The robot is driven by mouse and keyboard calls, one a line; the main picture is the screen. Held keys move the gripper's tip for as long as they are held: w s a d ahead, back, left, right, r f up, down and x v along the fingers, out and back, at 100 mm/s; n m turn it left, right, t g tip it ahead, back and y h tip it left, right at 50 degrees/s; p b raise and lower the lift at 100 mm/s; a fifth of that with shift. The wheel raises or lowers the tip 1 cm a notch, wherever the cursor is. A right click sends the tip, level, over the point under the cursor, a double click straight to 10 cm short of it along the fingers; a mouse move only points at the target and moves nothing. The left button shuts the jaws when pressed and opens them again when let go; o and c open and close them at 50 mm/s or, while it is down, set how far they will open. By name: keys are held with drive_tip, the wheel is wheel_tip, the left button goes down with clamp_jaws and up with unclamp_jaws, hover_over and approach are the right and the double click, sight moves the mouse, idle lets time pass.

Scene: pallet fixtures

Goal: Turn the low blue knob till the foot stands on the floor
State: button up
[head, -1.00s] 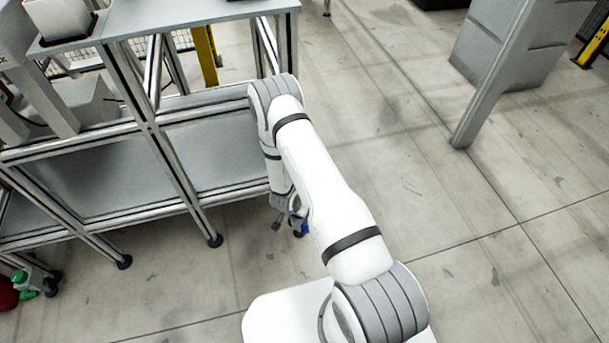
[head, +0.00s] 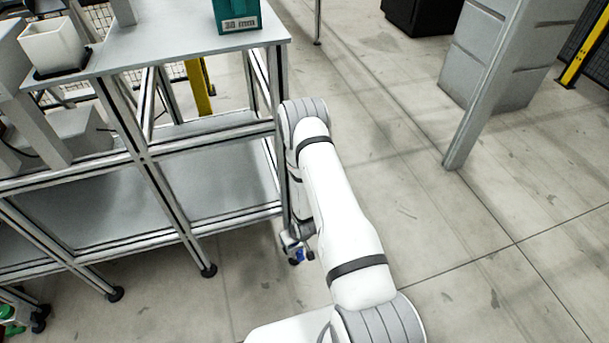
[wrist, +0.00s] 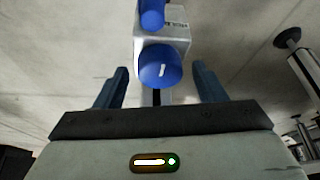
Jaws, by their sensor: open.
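In the wrist view a blue knob (wrist: 160,67) with a small white mark faces me, in front of a pale block (wrist: 176,38). A second blue knob (wrist: 152,14) shows at the top edge, cut off by the frame. My gripper (wrist: 160,75) is open, with one dark finger on each side of the marked knob; I cannot tell whether either touches it. In the head view my gripper (head: 298,246) is low by the bench's near right corner, with a bit of blue (head: 299,255) beside it. The foot under this corner cannot be made out.
The metal bench (head: 180,45) stands at left, with a lower shelf (head: 230,190). A teal box (head: 236,14) and a white pot (head: 54,46) stand on top. Another bench foot (wrist: 288,38) shows in the wrist view. Floor to the right is clear up to a grey post (head: 470,120).

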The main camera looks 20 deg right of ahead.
drive_tip(key=n+y, duration=0.1)
drive_tip(key=n, duration=0.3)
drive_tip(key=shift+d+p, duration=0.15)
drive_tip(key=shift+p, duration=0.2)
drive_tip(key=d+r+h+p, duration=0.1)
drive_tip(key=r+p, duration=0.3)
drive_tip(key=r, duration=1.1)
drive_tip(key=w+d+r+m+p, duration=0.1)
drive_tip(key=d+r+p, duration=0.2)
drive_tip(key=r, duration=1.2)
drive_tip(key=shift+w+g+h+p, duration=0.15)
drive_tip(key=shift+g+h+p, duration=0.25)
drive_tip(key=shift+p, duration=0.6)
